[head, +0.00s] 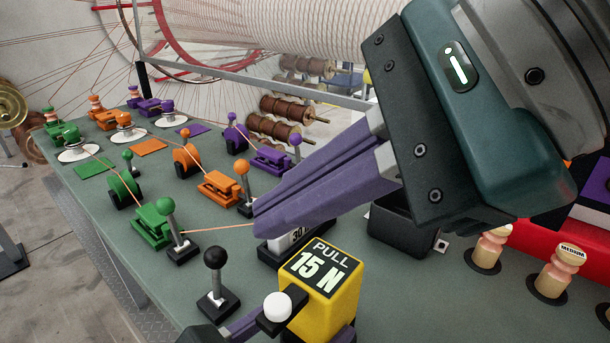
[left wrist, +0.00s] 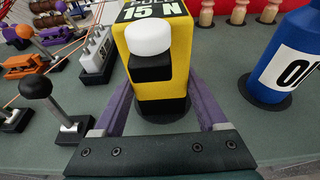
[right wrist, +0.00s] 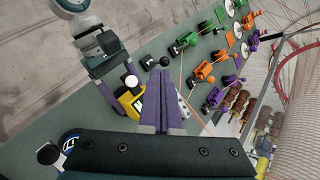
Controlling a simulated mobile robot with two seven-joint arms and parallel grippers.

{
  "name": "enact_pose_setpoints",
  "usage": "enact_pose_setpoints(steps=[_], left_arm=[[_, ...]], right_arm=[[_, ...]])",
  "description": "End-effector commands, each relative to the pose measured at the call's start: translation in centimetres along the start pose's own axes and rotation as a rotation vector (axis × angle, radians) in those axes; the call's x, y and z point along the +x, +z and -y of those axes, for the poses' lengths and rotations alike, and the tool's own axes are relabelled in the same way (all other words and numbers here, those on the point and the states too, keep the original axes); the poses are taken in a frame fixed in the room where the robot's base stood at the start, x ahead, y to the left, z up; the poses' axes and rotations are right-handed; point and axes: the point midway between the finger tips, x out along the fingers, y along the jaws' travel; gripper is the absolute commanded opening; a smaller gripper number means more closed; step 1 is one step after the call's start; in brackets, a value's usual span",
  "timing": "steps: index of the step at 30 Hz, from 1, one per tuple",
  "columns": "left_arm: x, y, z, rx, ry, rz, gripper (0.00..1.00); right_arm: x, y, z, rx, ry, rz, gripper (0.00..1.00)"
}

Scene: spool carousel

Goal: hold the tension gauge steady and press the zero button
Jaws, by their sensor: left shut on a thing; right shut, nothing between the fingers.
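The tension gauge (head: 325,290) is a yellow block with a dark top face reading "PULL 15 N". Its white zero button (head: 278,305) sits on a black pad at one side; it also shows large in the left wrist view (left wrist: 150,38). My left gripper (left wrist: 165,92) is shut on the gauge, one purple finger on each side. In the head view most of this gripper is cut off or hidden. My right gripper (head: 258,225) is shut and empty, its fingertips above the table, beyond and apart from the button. In the right wrist view its fingers (right wrist: 161,75) are beside the gauge.
A black-knobbed lever (head: 215,265) stands left of the gauge. A white block (head: 285,243) lies partly behind my right fingers, with an orange thread (head: 215,230) running close by. A black bin (head: 400,235), wooden pegs (head: 555,275) and a blue bottle (left wrist: 290,65) stand around.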

Motion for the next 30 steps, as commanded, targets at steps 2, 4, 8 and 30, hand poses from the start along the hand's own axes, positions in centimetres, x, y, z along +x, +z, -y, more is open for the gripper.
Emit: enact_pose_setpoints(steps=[2,4,8,30], left_arm=[[0.0,0.0,0.0,0.000,0.000,0.000,0.00],[0.0,0.0,0.0,0.000,0.000,0.000,0.00],[0.0,0.0,0.0,0.000,0.000,0.000,0.00],[0.0,0.0,0.0,0.000,0.000,0.000,0.00]], right_arm=[[0.8,-0.7,-0.7,0.004,0.003,-0.003,0.00],[1.5,-1.2,-1.2,0.003,0.003,-0.002,0.00],[2.6,-1.9,-1.9,0.004,0.002,0.000,0.00],[3.8,-2.8,-2.8,0.000,-0.001,0.000,0.00]])
